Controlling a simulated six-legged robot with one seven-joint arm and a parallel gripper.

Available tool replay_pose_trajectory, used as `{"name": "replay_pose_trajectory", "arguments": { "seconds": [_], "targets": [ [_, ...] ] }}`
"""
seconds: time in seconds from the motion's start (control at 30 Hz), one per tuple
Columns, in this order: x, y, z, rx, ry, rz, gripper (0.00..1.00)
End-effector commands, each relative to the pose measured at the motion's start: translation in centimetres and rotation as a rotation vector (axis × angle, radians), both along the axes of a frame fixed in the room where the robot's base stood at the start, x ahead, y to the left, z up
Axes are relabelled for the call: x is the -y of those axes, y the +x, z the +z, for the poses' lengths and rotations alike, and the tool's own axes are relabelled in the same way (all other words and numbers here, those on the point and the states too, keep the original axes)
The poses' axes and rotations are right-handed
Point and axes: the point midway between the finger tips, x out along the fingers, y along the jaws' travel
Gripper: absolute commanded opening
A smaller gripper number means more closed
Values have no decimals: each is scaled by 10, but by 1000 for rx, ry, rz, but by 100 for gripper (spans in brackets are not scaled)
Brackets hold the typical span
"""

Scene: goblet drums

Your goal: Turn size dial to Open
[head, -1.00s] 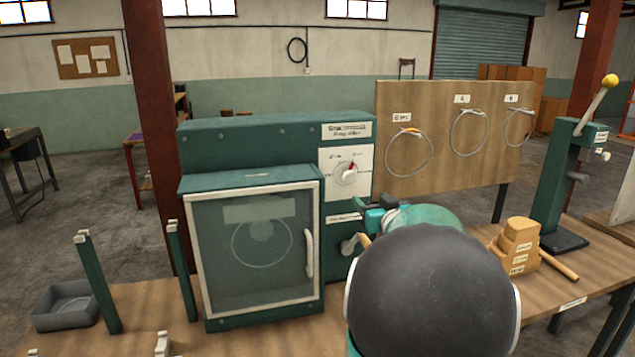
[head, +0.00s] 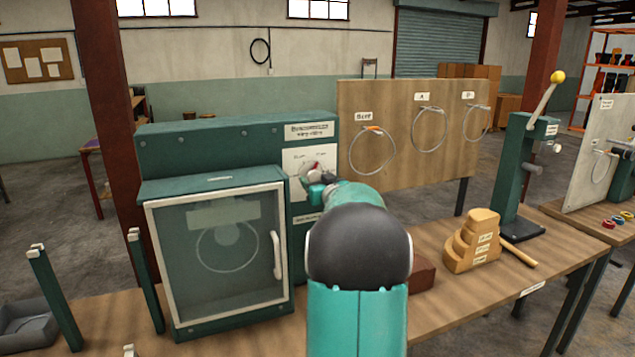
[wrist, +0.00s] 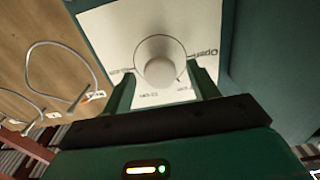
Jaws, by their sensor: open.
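The size dial (wrist: 160,62) is a round pale knob on a white plate on the green machine. In the wrist view the plate is rotated, and the word "Open" shows at the upper right of the dial. My gripper (wrist: 161,84) is open, with one green finger on each side of the knob's lower part in that view. I cannot tell whether the fingers touch it. In the head view the dial (head: 311,168) shows a bit of red, and my gripper (head: 318,183) is right at it, partly covering it. The pointer's exact setting is hard to read.
The machine's glazed door (head: 222,250) is closed, with a ring behind it. Wire rings hang on a wooden board (head: 400,150) to the right. A stepped wooden block (head: 473,240) and a green lever press (head: 520,170) stand on the bench (head: 440,310).

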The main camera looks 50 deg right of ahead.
Motion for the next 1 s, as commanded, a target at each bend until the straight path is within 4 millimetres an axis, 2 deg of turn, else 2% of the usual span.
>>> {"name": "replay_pose_trajectory", "arguments": {
  "seconds": [0.23, 0.27, 0.47, 0.77, 1.0],
  "targets": [
    [1, 1, 0, 0, 0, 0, 60],
    [1, 1, 0, 0, 0, 0, 56],
    [1, 1, 0, 0, 0, 0, 16],
    [0, 1, 0, -11, -19, 0, 15],
    [0, 1, 0, -63, -104, 1, 15]
  ]
}}
